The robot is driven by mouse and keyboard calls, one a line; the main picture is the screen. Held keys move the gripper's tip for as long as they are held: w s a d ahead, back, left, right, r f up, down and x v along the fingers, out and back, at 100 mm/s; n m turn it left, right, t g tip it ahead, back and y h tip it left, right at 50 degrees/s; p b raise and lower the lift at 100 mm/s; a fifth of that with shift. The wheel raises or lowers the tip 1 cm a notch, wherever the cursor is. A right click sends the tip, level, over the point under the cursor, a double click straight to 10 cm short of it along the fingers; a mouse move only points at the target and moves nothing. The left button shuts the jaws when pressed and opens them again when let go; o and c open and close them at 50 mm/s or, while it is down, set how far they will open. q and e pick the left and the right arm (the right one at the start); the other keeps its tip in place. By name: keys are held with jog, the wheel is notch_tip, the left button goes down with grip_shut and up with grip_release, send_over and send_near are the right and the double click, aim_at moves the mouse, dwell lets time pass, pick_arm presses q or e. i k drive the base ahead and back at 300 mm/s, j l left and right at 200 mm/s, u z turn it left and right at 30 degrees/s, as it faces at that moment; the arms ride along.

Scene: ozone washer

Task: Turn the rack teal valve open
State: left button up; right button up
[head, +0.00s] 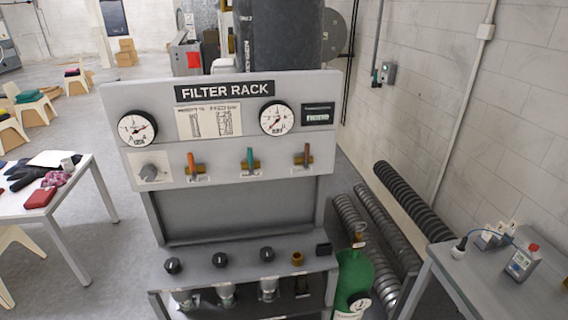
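The filter rack (240,95) stands in front of me, a light grey panel marked FILTER RACK. The teal valve (250,159) is the middle of three small lever valves in the panel's lower row. Its teal handle looks upright, over a brass-coloured body. An orange-handled valve (191,164) is to its left and a brown-handled valve (306,155) to its right. Neither of my grippers is in the head view, and nothing touches the teal valve.
Two gauges (137,128) and a grey knob (149,170) share the panel. A shelf with black knobs (220,259) juts out below. A white table (62,205) is left, a grey table (500,285) right, and a green cylinder (353,280) beside the rack.

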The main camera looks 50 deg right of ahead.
aim_at(250, 154)
jog(key=z, duration=1.45)
